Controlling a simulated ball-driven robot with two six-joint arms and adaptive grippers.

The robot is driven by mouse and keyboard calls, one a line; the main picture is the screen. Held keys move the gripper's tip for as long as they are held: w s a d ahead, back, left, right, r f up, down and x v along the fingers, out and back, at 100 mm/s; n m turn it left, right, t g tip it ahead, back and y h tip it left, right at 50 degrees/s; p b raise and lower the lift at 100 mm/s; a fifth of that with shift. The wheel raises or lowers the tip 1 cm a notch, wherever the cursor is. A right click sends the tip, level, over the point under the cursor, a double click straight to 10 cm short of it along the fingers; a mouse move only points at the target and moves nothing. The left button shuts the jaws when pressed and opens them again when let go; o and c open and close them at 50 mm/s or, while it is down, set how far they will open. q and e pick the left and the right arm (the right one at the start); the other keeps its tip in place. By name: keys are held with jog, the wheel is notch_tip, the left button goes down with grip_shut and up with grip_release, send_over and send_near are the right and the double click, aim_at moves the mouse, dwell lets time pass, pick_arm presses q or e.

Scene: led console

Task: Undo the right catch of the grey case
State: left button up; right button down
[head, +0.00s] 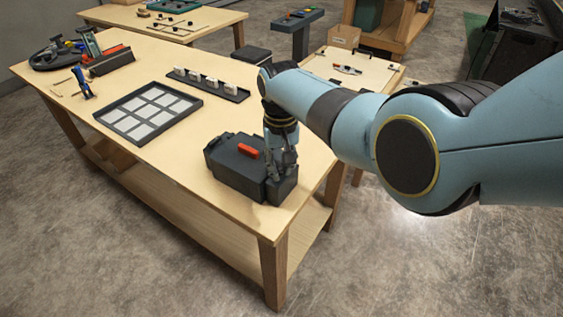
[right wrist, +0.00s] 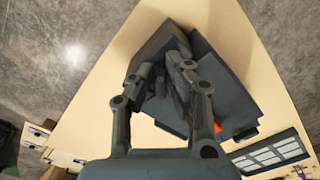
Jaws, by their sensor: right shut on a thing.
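The grey case (head: 230,174) stands on the near right corner of the wooden table, with a red piece (head: 248,151) on its top. My right gripper (head: 281,174) points down at the right end of the case. In the right wrist view its two fingers (right wrist: 165,74) are closed on a small grey part at that end, which I take to be the right catch. The fingers mostly hide the catch, so whether it is fastened cannot be seen. The case also shows in the wrist view (right wrist: 232,88). My left gripper is not in view.
On the same table (head: 185,185) lie a framed panel of pale squares (head: 148,112) and a dark rail with white blocks (head: 208,84). Tools and a dark-and-red box (head: 111,61) are at the far left.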

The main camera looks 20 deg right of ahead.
aim_at(279, 170)
jog(key=m, duration=0.4)
jog(key=shift+w+a+m, duration=0.1)
jog(key=shift+m, duration=0.2)
jog(key=m, duration=0.4)
jog(key=shift+a+p, duration=0.1)
jog(key=shift+p, duration=0.25)
jog(key=shift+m, duration=0.3)
jog(key=c, duration=1.3)
grip_release()
jog(key=shift+c, duration=0.2)
notch_tip(279, 170, up, 12)
